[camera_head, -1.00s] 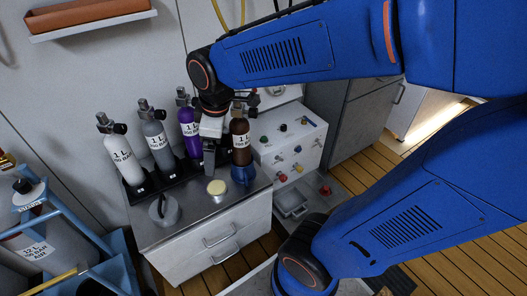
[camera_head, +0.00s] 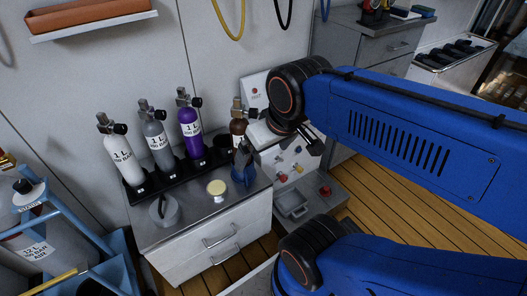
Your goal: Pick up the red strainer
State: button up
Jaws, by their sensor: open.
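A small red piece (camera_head: 325,190) sits on the low grey ledge at the foot of the white panel. It may be the red strainer, but it is too small to be sure. My gripper (camera_head: 278,160) is empty, with its jaws spread wide in front of the panel. One finger is over the blue item on the counter and the other is to the right, near the panel's edge. The gripper appears higher than the red piece and up and left of it in the picture. The gripper hides part of the panel.
White, grey, purple (camera_head: 190,125) and brown (camera_head: 238,128) cylinders stand at the back of the steel counter (camera_head: 190,232). A grey round piece (camera_head: 164,211), a yellow-topped piece (camera_head: 217,190) and a blue item (camera_head: 243,177) stand in front. A grey tray (camera_head: 293,204) lies near the red piece.

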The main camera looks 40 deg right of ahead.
aim_at(325, 192)
jog(key=z, duration=1.45)
